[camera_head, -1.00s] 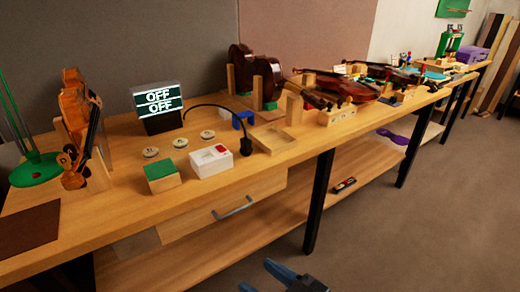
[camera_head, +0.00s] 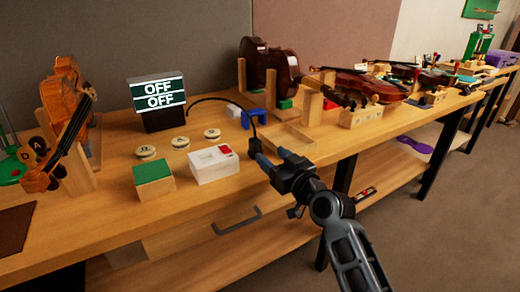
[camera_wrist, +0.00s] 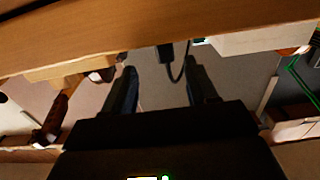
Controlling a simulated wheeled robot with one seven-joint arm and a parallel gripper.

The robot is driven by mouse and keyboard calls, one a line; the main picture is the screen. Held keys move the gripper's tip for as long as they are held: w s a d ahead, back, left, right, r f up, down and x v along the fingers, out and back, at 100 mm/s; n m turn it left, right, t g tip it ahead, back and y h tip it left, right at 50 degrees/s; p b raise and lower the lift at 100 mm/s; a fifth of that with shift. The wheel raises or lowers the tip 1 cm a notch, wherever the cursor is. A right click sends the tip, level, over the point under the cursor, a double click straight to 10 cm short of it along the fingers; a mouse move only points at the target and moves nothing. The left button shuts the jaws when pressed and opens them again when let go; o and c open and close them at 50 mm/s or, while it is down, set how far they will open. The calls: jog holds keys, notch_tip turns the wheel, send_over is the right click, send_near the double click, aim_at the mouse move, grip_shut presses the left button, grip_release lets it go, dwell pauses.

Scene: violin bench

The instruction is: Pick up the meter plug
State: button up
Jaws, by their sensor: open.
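The cable (camera_head: 222,99) arches from the meter (camera_head: 158,98), whose screen reads OFF twice.
The white box (camera_head: 212,170) with a red patch and a green-topped block (camera_head: 154,183) stand left of the plug. A shallow wooden tray (camera_head: 291,137) lies close on its right. Violins stand at both sides.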

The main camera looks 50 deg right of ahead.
aim_at(258, 142)
jog(key=x, duration=0.2)
jog(key=p+x, duration=0.1)
jog(key=x, duration=0.1)
jog(key=p+x, duration=0.1)
jog(key=x, duration=0.1)
jog(key=shift+w+a+r, duration=0.15)
jog(key=shift+a+r, duration=0.1)
jog(key=shift+a, duration=0.05)
jog(key=shift+w+f, duration=0.1)
jog(key=shift+w, duration=0.2)
jog(key=c, duration=1)
jog(key=shift+r, duration=0.7)
notch_tip(258, 142, up, 3)
jog(key=shift+f+p, duration=0.1)
jog(key=shift+p, duration=0.3)
jog(key=s+d+r, duration=0.2)
jog(key=s, duration=0.1)
jog(key=s+d+r+b, duration=0.1)
jog(key=s+d+r, duration=0.1)
jog(key=d, duration=0.1)
jog(key=s+d+r+b, duration=0.1)
jog(key=s+d+r, duration=0.1)
jog(key=s+d, duration=0.1)
jog(key=shift+s+r, duration=0.3)
jog(key=shift+r, duration=0.1)
